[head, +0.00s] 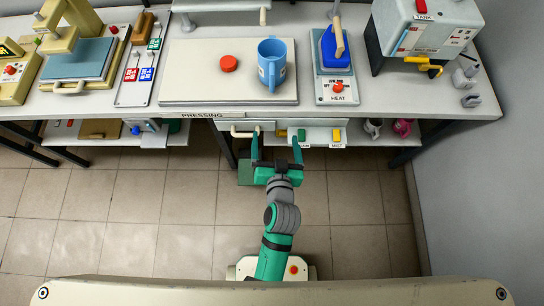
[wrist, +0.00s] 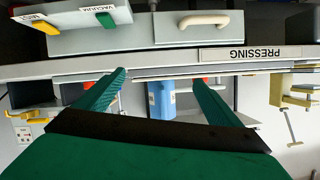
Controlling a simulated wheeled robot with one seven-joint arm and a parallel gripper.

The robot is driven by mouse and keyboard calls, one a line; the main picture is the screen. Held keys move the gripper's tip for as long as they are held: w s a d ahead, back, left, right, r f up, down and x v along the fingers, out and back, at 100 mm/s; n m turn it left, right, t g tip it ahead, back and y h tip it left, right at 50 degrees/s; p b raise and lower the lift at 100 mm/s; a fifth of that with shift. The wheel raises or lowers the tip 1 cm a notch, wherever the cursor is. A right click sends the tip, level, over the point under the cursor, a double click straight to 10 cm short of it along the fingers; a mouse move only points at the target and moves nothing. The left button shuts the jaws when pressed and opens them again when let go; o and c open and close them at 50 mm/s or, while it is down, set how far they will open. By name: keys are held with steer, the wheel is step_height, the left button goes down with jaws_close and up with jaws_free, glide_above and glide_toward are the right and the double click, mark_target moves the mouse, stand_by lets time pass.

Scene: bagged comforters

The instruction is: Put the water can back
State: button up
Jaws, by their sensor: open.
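A blue can (head: 271,64) with a handle stands upright on the pale pressing board (head: 190,80) on the bench; it appears to be the water can. In the wrist view the blue can (wrist: 160,104) shows upside down between my fingers, beyond the bench edge. My gripper (head: 276,148) is open and empty, in front of the bench's front edge and nearer to me than the can. Its two green fingers also show in the wrist view (wrist: 155,77). They are apart from the can.
A red round knob (head: 228,63) is left of the can. A heat unit (head: 336,65) with a blue pad and a grey tank (head: 420,35) stand to the right. Presses stand at far left. Drawer handles (head: 245,132) and labelled levers (head: 336,136) project under the bench edge near my gripper.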

steer(key=s+a+r+n+t, duration=0.1)
steer(key=s+r, duration=0.2)
steer(key=s, duration=2)
steer(key=shift+s+r+n+h, duration=0.15)
steer(key=shift+s+n+h, duration=0.1)
steer(key=shift+n+h, duration=0.15)
